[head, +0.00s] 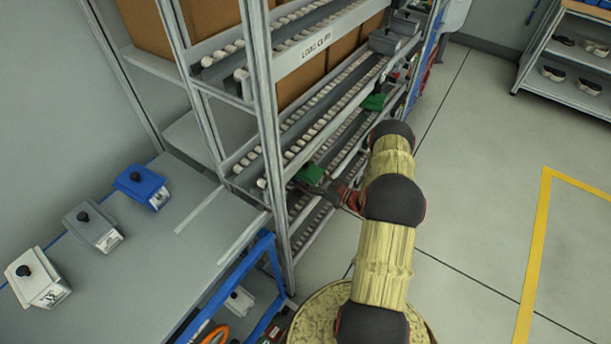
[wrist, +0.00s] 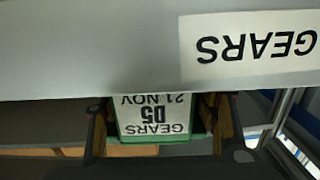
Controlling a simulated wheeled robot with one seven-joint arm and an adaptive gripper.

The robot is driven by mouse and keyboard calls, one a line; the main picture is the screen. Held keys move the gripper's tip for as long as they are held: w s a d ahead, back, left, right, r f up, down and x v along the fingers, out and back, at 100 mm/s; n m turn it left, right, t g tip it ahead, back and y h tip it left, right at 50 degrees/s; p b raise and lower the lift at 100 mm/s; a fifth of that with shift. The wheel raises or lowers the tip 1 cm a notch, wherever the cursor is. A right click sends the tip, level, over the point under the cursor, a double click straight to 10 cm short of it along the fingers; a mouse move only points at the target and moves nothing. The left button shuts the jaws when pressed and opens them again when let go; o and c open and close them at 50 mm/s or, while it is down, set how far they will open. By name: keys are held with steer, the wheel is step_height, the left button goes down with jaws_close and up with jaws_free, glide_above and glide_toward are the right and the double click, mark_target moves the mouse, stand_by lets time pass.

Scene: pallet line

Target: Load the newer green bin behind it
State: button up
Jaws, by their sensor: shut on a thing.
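A green bin (head: 310,174) is at the near end of a lower roller lane of the rack. In the wrist view the green bin (wrist: 150,138) has a white label, upside down, reading GEARS D5 21 NOV. My gripper (head: 322,184) is shut on it, with a finger on each side of the label. How far the bin rests on the rollers I cannot tell. Another green bin (head: 373,102) sits farther along the rack; its label does not show in the head view.
The rack's upright post (head: 266,130) stands close by my gripper. A pale beam marked GEARS (wrist: 120,50) crosses above the held bin. A table (head: 140,270) at left holds blue, grey and white bins. Open floor (head: 470,230) lies to the right.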

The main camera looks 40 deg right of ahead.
steer(key=shift+f+b, duration=0.25)
steer(key=shift+b, duration=0.05)
stand_by(0.5)
steer(key=o, duration=1.8)
steer(key=shift+s, duration=0.1)
steer(key=v, duration=1.2)
steer(key=shift+d, duration=0.1)
stand_by(2.2)
